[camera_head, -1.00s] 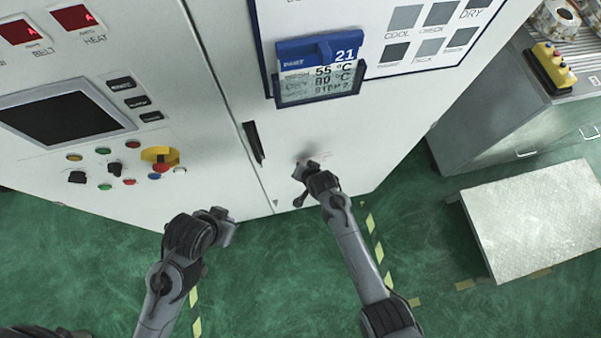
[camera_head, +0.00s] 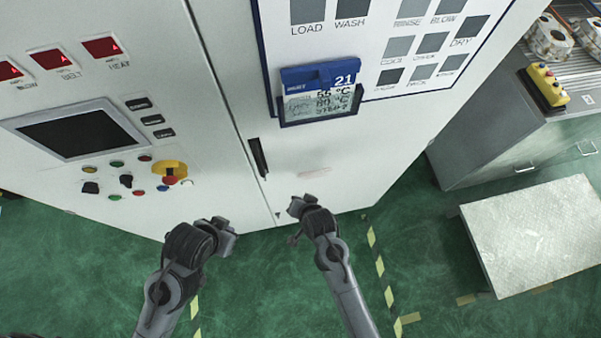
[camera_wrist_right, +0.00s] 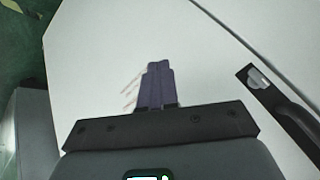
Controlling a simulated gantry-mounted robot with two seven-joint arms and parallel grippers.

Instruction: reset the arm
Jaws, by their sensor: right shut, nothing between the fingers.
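My right gripper (camera_head: 297,207) is in front of the lower part of the white cabinet (camera_head: 330,160), below and right of its black door handle (camera_head: 258,157). In the right wrist view its fingers (camera_wrist_right: 155,85) are together and empty, with the white panel beyond them. My left gripper (camera_head: 230,232) is lower left of the right one, near the cabinet's bottom edge; its fingers are too small to tell whether they are open.
A blue-framed display (camera_head: 320,92) hangs on the cabinet. The control panel (camera_head: 130,180) with buttons and a yellow-based switch is at left. A metal-topped block (camera_head: 530,235) and a grey bench (camera_head: 500,130) stand at right. Green floor (camera_head: 270,300) is clear below.

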